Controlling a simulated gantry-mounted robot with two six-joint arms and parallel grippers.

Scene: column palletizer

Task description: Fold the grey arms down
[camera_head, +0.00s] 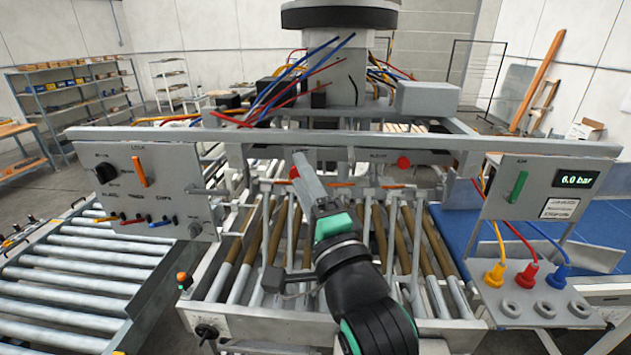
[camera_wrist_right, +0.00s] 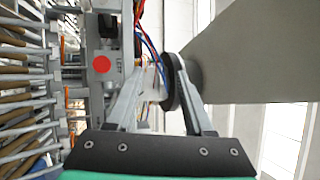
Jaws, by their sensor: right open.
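Several thin grey upright arms stand among the brown and silver rollers in the middle bay, one at the left (camera_head: 267,232) and one at the right (camera_head: 416,240). I cannot tell which of them fold. My right gripper (camera_head: 304,165) reaches up over the bay in front of the grey crossbeam, above the rollers. In the right wrist view its two fingers (camera_wrist_right: 160,82) are spread apart with nothing between them. My right arm hides part of the bay's middle. My left gripper is in no view.
A red button (camera_head: 403,162) sits on the crossbeam; it also shows in the right wrist view (camera_wrist_right: 102,64). A switch panel (camera_head: 150,190) stands left. A gauge panel (camera_head: 545,187) with coloured hose plugs stands right. A roller conveyor (camera_head: 75,262) lies at the left.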

